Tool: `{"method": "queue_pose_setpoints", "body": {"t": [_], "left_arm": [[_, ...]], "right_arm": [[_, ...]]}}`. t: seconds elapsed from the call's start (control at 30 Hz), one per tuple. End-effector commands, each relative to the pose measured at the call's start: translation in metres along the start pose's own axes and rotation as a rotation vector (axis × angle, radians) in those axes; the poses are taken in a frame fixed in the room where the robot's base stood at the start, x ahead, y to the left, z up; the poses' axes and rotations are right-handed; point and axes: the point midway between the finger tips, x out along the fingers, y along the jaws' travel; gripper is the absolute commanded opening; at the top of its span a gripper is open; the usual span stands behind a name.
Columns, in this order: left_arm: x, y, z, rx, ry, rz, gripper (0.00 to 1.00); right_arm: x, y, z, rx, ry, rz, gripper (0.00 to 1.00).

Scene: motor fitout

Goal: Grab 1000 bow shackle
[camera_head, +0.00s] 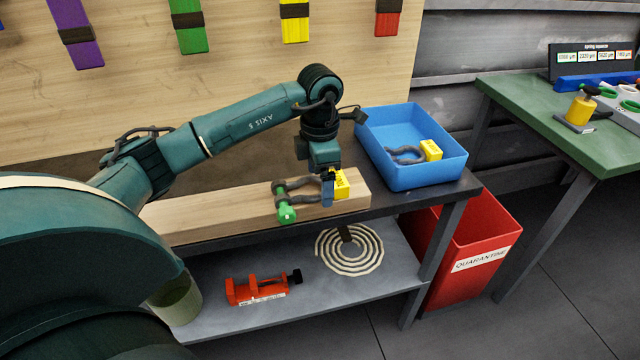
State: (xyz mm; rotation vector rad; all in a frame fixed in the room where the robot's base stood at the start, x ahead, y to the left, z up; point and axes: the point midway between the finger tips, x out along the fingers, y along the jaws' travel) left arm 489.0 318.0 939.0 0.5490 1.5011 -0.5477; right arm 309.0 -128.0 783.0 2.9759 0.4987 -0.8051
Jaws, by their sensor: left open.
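A grey bow shackle (305,193) with a green pin end (287,214) and a yellow tag-like block (342,184) lies on the wooden block (220,215). Print on the yellow part is too small to read. My left gripper (327,192) is open and points down at the shackle, right by the yellow part. I cannot tell whether the fingers touch it. A second grey shackle (404,155) with a yellow block (431,150) lies in the blue bin (455,170). My right gripper is not in view.
The dark bench (420,199) carries the wooden block and the bin. A red quarantine bin (480,235) stands at its right. The lower shelf holds a red clamp-like tool (258,288), a coiled rope (350,250) and a bucket (178,300). A green table (590,145) stands far right.

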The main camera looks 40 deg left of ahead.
Motion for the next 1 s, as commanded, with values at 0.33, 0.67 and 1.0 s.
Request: {"method": "queue_pose_setpoints", "body": {"t": [0.33, 0.67, 1.0], "left_arm": [[0.0084, -0.0003, 0.0003, 0.001, -0.001, 0.000, 0.85], [0.0080, -0.0003, 0.0005, 0.001, -0.001, 0.000, 0.58], [0.0079, -0.0003, 0.0005, 0.001, -0.001, 0.000, 0.30]], "right_arm": [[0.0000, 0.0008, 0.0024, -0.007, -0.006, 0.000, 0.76], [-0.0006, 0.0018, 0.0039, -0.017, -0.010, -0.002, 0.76], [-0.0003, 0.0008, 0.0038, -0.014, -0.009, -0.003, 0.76]]}}
